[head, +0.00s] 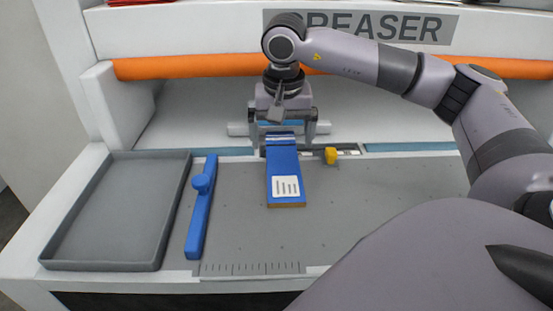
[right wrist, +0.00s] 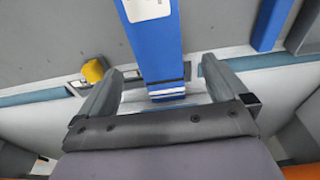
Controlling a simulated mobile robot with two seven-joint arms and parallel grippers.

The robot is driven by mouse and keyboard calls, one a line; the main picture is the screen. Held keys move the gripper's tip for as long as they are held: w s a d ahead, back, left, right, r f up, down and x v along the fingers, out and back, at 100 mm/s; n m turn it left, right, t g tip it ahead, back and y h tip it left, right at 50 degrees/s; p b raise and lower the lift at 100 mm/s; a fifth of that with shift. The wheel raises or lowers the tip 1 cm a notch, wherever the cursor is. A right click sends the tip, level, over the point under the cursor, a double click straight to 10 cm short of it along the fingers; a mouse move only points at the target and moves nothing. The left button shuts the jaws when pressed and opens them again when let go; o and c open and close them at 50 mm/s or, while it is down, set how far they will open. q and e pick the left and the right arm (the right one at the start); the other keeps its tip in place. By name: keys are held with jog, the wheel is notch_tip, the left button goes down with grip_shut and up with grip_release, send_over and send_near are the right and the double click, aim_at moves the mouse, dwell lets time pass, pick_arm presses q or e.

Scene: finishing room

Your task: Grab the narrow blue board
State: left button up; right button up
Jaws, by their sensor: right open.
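The narrow blue board (head: 284,162) lies on the grey worktop, its long side running away from me. It has a white label with dark bars near its front end and a brown front edge. In the right wrist view the board (right wrist: 158,50) runs from the top edge down between the fingers. My right gripper (head: 287,132) is open at the board's far end, with one finger on each side and a visible gap to both in the right wrist view (right wrist: 160,82). I cannot tell how high the fingertips are above the worktop. My left gripper is not in view.
A grey tray (head: 108,266) stands at the left. A blue bar with a round knob (head: 197,215) lies between tray and board. A small yellow block (head: 331,156) sits right of the board. An orange rail (head: 190,66) crosses the back.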

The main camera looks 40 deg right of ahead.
aim_at(283, 162)
jog(key=f, duration=0.5)
jog(key=shift+w+d+f, duration=0.15)
jog(key=shift+d+f, duration=0.1)
jog(key=shift+d, duration=0.15)
jog(key=c, duration=1.2)
jog(key=shift+o, duration=0.2)
jog(key=shift+r, duration=0.1)
